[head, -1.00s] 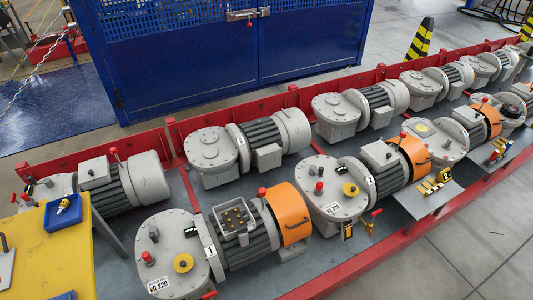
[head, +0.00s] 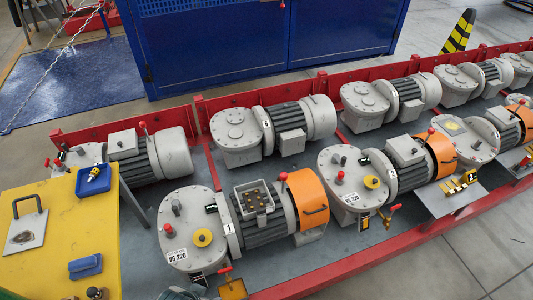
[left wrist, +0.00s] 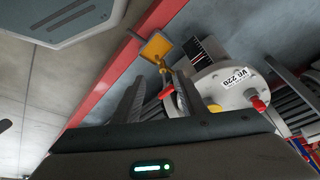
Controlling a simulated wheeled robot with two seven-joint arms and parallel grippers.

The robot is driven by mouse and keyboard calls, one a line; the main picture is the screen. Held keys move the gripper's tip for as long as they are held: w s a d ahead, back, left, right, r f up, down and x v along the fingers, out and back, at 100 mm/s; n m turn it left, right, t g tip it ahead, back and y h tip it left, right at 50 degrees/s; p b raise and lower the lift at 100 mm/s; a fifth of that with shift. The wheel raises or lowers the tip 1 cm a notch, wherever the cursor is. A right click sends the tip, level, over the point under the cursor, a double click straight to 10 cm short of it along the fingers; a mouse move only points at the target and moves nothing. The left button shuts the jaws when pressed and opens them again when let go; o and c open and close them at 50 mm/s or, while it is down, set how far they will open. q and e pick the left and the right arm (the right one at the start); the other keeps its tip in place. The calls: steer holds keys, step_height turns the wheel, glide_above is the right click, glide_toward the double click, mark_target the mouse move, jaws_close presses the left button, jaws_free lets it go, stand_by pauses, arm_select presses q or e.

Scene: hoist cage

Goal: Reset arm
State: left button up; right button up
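My left gripper (left wrist: 157,98) shows in the left wrist view with its two dark fingers apart. No object is clamped between them. A red-handled drain valve (left wrist: 162,67) with a yellow plate (left wrist: 156,48) lies beyond the fingertips; whether they touch it I cannot tell. The grey VG 220 gearbox (left wrist: 225,82) is to the right of the fingers. In the head view the near hoist unit (head: 187,228) has an orange end cover (head: 310,205) and an open terminal box (head: 256,200). I cannot make out either gripper for certain in the head view.
Several grey motors stand in a red-edged rack (head: 375,262). A yellow table (head: 60,240) at left holds a blue tray (head: 93,180), a plate with a handle (head: 27,232) and a blue block (head: 85,266). A blue cage (head: 215,55) stands behind. Floor is clear at lower right.

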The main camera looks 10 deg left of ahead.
arm_select(q)
step_height(320, 180, down, 19)
steer(key=s+d+t+p, duration=0.1)
steer(key=s+d+p, duration=0.1)
steer(key=p, duration=0.2)
steer(key=shift+f+h, duration=0.15)
steer(key=shift+h, duration=0.15)
arm_select(e)
step_height(320, 180, down, 19)
steer(key=s+a+t, duration=0.1)
steer(key=s+a, duration=0.1)
steer(key=shift+f+y, duration=0.15)
steer(key=shift+y, duration=0.15)
arm_select(q)
steer(key=shift+d, duration=0.15)
arm_select(e)
steer(key=shift+s, duration=0.1)
